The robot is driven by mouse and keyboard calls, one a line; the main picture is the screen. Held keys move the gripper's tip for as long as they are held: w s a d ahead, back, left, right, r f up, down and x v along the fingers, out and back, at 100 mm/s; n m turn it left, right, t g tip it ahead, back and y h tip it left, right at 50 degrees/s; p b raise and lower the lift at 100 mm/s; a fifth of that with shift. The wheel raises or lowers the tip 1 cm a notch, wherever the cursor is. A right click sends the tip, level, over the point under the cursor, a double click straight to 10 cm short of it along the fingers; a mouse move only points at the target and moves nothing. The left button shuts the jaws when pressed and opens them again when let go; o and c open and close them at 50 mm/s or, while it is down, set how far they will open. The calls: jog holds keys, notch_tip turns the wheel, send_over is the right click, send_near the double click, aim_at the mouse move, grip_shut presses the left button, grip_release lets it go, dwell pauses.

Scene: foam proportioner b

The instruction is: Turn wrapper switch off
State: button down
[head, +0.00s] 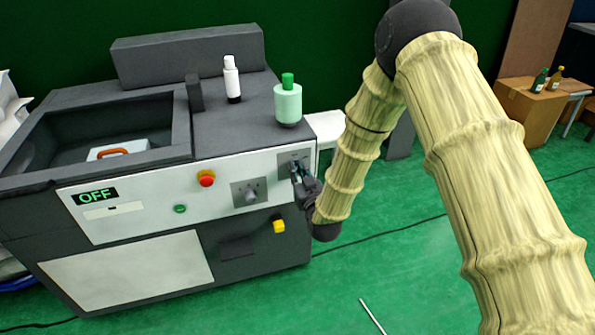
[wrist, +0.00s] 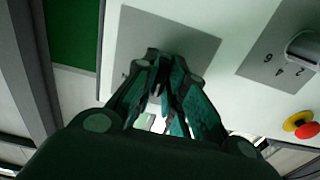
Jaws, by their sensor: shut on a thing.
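The wrapper switch sits on a grey plate (head: 287,158) at the right end of the machine's white front panel. My gripper (head: 297,170) is at this plate, with its fingers closed on the switch. In the wrist view the fingertips (wrist: 168,68) meet in front of the grey plate (wrist: 190,38). They hide most of the switch, so its angle cannot be told.
Left of the switch are a numbered dial knob (head: 250,194), a red button (head: 206,178) and a green button (head: 180,209). A yellow part (head: 279,226) juts out below. A green-capped bottle (head: 288,102) and a white bottle (head: 231,79) stand on the machine top.

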dwell(0.4)
jog(key=c, duration=1.5)
grip_release()
jog(key=v, duration=1.2)
